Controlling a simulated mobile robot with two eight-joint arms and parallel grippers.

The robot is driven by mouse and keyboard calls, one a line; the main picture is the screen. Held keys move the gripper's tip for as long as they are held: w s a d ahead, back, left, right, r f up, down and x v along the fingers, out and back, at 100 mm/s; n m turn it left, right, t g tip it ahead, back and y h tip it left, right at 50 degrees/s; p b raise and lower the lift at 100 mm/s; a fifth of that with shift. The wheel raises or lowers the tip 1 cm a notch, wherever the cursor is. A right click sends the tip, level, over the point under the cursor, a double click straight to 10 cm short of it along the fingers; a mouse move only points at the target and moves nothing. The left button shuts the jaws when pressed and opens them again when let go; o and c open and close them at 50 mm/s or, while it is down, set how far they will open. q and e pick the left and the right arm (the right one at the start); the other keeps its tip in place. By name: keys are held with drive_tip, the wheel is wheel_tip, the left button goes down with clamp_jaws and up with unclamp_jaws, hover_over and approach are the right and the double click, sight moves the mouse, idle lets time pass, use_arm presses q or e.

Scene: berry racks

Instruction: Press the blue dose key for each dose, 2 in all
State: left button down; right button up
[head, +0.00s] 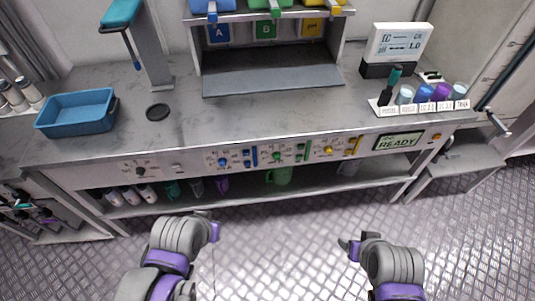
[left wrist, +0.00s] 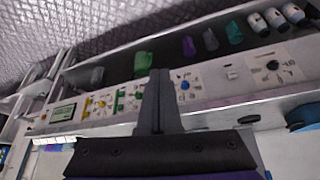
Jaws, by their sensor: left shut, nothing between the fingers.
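A round blue key (head: 222,162) sits on the front panel of the bench, below dispenser A, with a blue upright strip beside it. In the left wrist view the blue key (left wrist: 185,86) shows just right of my fingers. My left gripper (left wrist: 158,75) is shut and empty, its fingers pointing towards the panel; I cannot tell the gap to the key. In the head view my left wrist is low in front of the bench, apart from the panel. My right gripper (head: 345,243) is in front of the bench at right; its fingers are too small to judge.
Green (head: 277,157) and yellow (head: 328,150) keys sit right of the blue one. A display (head: 400,141) reads READY. A shelf below holds bottles and a green jug (head: 280,175). A blue tray (head: 76,112) stands at left on the bench. The floor in front is clear.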

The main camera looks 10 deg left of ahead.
sight(247, 163)
drive_tip(key=shift+f, duration=0.1)
idle(0.6)
use_arm(q)
drive_tip(key=w+d+f+n+t+h+b, duration=0.1)
drive_tip(key=w+f+n+t+b, duration=0.1)
drive_tip(key=w+f+n+b, duration=0.6)
drive_tip(key=w+d+f+n+t+h+b, duration=0.2)
drive_tip(key=w+f+n+b, duration=0.5)
drive_tip(key=w+f+b, duration=0.5)
drive_tip(key=shift+w+d+f+n+t+h+b, duration=0.35)
drive_tip(key=shift+w+f+t, duration=0.2)
drive_tip(key=shift+f+t, duration=0.25)
use_arm(e)
wheel_tip(247, 163, down, 24)
drive_tip(key=s+g, duration=0.1)
drive_tip(key=shift+s+r, duration=0.2)
use_arm(q)
drive_tip(key=shift+a, duration=0.1)
drive_tip(key=w+a+b, duration=0.1)
drive_tip(key=w+a, duration=0.1)
drive_tip(key=w, duration=0.6)
drive_tip(key=shift+w+a, duration=0.2)
use_arm(e)
drive_tip(key=shift+w+f, duration=0.1)
drive_tip(key=shift+f, duration=0.5)
